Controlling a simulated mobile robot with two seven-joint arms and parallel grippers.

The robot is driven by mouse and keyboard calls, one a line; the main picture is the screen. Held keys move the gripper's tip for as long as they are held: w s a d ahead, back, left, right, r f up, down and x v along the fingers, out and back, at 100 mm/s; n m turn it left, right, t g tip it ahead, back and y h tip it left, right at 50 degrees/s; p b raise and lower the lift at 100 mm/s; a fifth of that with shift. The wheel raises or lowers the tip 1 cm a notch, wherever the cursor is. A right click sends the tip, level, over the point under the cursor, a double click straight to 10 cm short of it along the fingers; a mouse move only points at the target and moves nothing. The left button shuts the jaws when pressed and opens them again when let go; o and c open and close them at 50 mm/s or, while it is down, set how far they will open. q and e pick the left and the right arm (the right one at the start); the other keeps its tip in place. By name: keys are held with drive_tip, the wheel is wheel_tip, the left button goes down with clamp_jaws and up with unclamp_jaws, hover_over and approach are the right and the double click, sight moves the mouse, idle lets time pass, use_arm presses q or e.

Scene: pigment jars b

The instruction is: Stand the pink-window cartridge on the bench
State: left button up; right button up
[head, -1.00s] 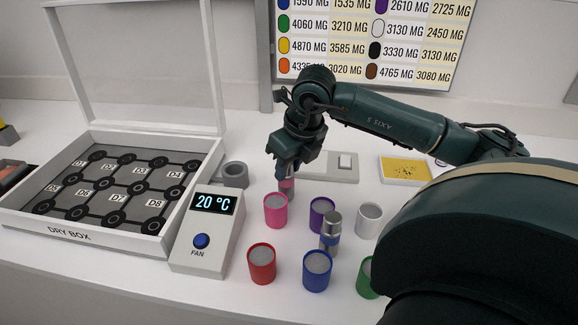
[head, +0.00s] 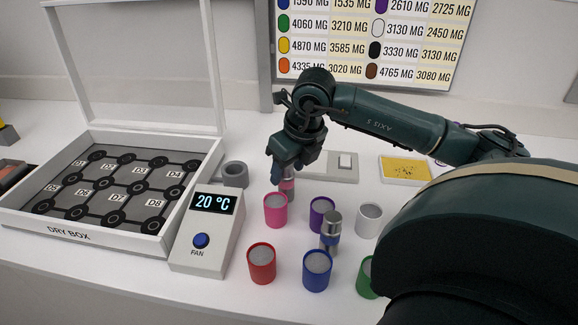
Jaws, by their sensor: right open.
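The pink-window cartridge (head: 287,184) stands upright on the bench (head: 330,275), a grey cylinder with a pink band, just behind the pink jar (head: 276,211). My right gripper (head: 284,173) is open at the cartridge's upper part, its fingers pointing down. The pink jar partly hides the cartridge's lower end. My left gripper is not in view.
Purple (head: 321,213), white (head: 369,220), red (head: 262,263), blue (head: 317,270) and green (head: 367,277) jars stand close by. A silver cartridge with a blue band (head: 331,229) stands among them. The fan box (head: 207,235) and dry box (head: 110,240) are at left.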

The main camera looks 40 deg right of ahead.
drive_tip(key=v, duration=1.2)
